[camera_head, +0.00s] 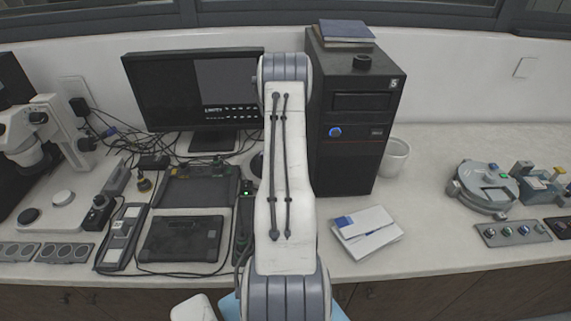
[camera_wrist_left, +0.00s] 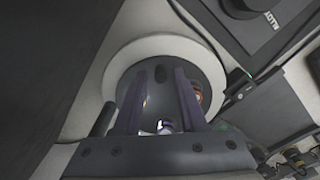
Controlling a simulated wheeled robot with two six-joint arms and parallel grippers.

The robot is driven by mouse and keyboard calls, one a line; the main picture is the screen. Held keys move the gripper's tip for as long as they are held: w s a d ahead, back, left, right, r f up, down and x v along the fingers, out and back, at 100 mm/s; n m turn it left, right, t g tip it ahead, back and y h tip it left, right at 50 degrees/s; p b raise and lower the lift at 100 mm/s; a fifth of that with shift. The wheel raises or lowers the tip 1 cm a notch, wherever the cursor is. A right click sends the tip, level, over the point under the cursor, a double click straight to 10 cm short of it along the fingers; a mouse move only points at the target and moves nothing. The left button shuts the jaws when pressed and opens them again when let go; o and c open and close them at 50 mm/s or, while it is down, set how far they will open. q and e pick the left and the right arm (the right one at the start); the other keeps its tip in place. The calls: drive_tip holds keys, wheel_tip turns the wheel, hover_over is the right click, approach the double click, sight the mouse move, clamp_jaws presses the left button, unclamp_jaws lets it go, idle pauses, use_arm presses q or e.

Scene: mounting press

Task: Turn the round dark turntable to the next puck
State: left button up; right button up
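The round dark turntable (camera_wrist_left: 207,66) shows in the left wrist view, set in a broad white ring (camera_wrist_left: 125,62). A dark slot lies near its middle, and small copper-coloured pieces that may be pucks show beside the fingers. My left gripper (camera_wrist_left: 165,80) is over the turntable with its two fingers apart and nothing clearly held between them. Whether the fingertips touch the disc I cannot tell. In the head view an arm of mine stands across the middle and hides the gripper and most of the turntable. My right gripper is in neither view.
A black computer tower (camera_head: 352,125) stands right of my arm, with a white cup (camera_head: 394,157) beside it. A monitor (camera_head: 165,90) and dark tablet (camera_head: 182,238) are at left. A round grey machine (camera_head: 484,187) and button box (camera_head: 513,233) are at right.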

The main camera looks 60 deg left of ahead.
use_arm(q)
drive_tip(key=shift+d, duration=0.1)
drive_tip(key=shift+r, duration=0.25)
wheel_tip(320, 180, up, 10)
drive_tip(key=b, duration=0.2)
idle(0.3)
